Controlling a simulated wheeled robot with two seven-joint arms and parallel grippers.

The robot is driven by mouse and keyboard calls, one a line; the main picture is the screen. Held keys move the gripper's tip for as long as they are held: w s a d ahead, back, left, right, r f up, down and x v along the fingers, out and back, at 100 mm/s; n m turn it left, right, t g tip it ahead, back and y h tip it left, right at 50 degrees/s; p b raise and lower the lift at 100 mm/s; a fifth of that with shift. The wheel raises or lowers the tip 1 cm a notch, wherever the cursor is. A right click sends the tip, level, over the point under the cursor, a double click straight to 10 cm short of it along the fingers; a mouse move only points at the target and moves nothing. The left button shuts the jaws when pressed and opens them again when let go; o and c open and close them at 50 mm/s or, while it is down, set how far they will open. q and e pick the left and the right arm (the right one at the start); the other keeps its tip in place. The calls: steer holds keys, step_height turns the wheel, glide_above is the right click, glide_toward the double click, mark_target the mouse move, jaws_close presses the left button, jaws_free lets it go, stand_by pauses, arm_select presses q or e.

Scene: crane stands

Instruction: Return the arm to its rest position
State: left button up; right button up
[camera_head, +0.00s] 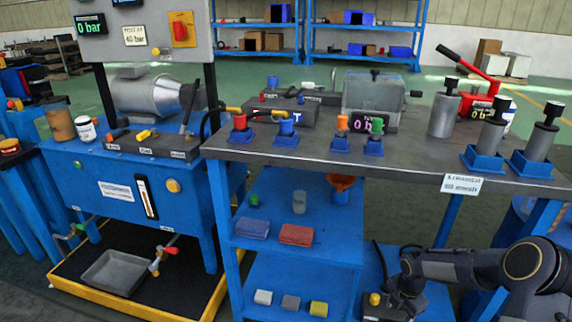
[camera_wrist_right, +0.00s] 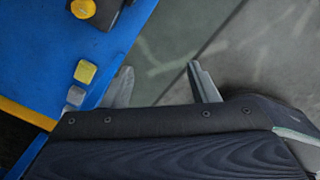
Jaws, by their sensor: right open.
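My right arm (camera_head: 470,268) comes in from the lower right in the head view and reaches left, low beside the blue shelf unit. Its wrist and gripper end (camera_head: 405,288) are dark and partly lost against the dark things there. In the right wrist view my right gripper (camera_wrist_right: 160,78) has its two fingers spread apart. Nothing is between them, and grey floor (camera_wrist_right: 240,60) shows beyond. My left arm and left gripper are not in view.
The lower blue shelf (camera_head: 262,315) holds a yellow block (camera_head: 318,309) and a grey block (camera_head: 290,302). A dark block with a yellow knob (camera_head: 374,299) stands close to my right wrist. The workbench top (camera_head: 310,155) overhangs, with blue table legs (camera_head: 450,220) near my arm.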

steer(key=s+a+r+m+t, duration=0.1)
steer(key=s+a+r+m, duration=0.1)
steer(key=s+r+m, duration=0.65)
steer(key=s+a+r+m+t, duration=0.1)
steer(key=s+r+m, duration=0.2)
steer(key=r, duration=1)
steer(key=s+a+r+m+t+y, duration=0.2)
steer(key=s+a+m, duration=0.2)
steer(key=s+m, duration=0.4)
steer(key=s+a+r+m+t+y, duration=0.1)
steer(key=s+a+r+m+y, duration=0.15)
steer(key=s+a+m, duration=0.45)
step_height(320, 180, up, 37)
steer(key=s+d+n+p, duration=0.1)
steer(key=s+d+p, duration=0.1)
steer(key=p, duration=3.4)
steer(key=shift+s+n+h+p, duration=0.15)
steer(key=shift+n+h+p, duration=0.2)
